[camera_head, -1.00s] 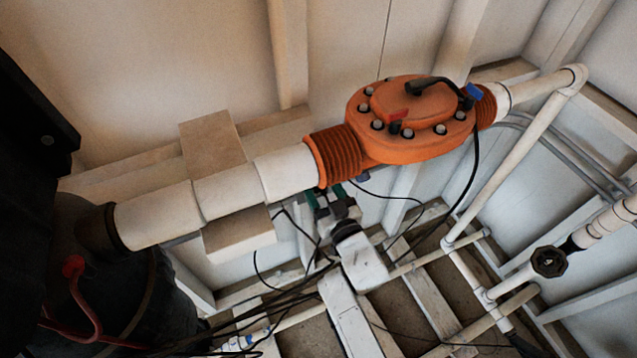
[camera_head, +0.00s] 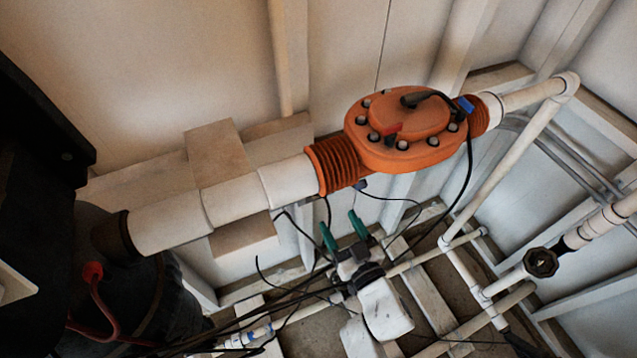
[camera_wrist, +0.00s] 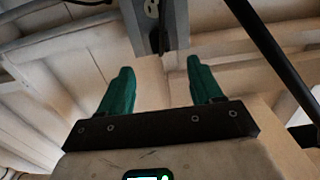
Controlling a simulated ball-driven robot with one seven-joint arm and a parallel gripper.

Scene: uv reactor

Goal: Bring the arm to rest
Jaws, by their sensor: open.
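My gripper (camera_head: 343,232) is in the lower middle of the head view, below the orange reactor housing (camera_head: 405,130). Its two green fingers stand apart, point up and hold nothing. My white arm links run down from it to the bottom edge. In the wrist view my gripper (camera_wrist: 158,82) shows the same green fingers wide apart. A grey box with a socket-like face (camera_wrist: 158,22) is beyond the fingertips, seen between them. Whether the fingers touch anything cannot be told, but no contact shows.
A thick white pipe (camera_head: 235,202) runs from a dark tank (camera_head: 130,275) to the orange housing. Black cables hang around my gripper. White pipes and a black valve knob (camera_head: 541,262) are at the right. Wooden slats lie below.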

